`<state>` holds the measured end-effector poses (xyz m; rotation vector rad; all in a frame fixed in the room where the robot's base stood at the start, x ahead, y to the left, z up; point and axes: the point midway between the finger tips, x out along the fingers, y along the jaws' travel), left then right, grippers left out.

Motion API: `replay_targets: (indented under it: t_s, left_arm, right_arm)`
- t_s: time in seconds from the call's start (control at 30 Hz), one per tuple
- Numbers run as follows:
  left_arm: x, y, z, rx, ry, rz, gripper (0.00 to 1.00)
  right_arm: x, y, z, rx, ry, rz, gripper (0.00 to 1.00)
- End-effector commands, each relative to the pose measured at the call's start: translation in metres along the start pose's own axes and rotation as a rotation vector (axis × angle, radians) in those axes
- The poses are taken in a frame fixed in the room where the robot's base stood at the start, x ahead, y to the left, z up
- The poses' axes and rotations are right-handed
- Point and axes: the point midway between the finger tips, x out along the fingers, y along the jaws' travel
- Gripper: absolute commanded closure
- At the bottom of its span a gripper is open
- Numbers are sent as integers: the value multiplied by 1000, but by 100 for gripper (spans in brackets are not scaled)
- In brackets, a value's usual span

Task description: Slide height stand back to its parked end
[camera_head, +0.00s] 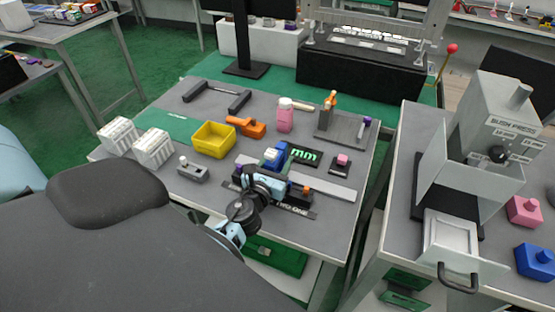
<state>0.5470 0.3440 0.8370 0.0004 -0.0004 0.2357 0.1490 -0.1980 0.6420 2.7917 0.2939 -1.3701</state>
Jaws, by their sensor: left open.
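What looks like the height stand is on the grey table in the middle. I see its blue carriage (274,156), a green-lit display (305,155) and a dark labelled rail (295,209) with a small orange block on it. My left gripper (268,180) is over the near side of this fixture, close in front of the blue carriage. It is open. My arm hides part of the rail, and I cannot tell whether the fingers touch anything. My right gripper is out of view.
A yellow bin (213,140), an orange tool (248,127), a pink bottle (285,115) and a grey switch box (192,170) stand around the fixture. Two white racks (153,147) are at the left. A grey press (490,135) stands on the right table.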

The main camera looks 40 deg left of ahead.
Motion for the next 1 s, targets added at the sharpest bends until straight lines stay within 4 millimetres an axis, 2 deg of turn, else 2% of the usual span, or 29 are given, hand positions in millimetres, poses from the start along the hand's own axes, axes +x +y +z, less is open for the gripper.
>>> replay_targets:
  t_s: [0.37,0.7,1.0]
  left_arm:
    - [5,0,0,0,1,0,54]
    - [5,0,0,0,1,0,99]
    - [5,0,0,0,1,0,100]
  right_arm:
    - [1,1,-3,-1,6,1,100]
    - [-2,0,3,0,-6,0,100]
    - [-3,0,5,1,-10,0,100]
